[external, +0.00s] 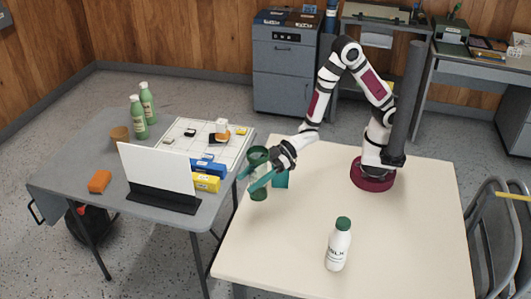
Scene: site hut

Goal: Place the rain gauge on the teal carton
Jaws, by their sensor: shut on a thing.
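The rain gauge looks to be the green, partly see-through upright cylinder (258,155) at the left edge of the cream table. My gripper (254,177) is shut on it, with one teal finger on each side of its middle. Its lower end shows below the fingers; I cannot tell whether it touches the table.
A white milk bottle (339,245) with a green cap stands at the front of the cream table (400,230). The table's middle and right are clear. The grey table (85,165) at left holds a white panel (157,173), blue and yellow boxes, green bottles and an orange block.

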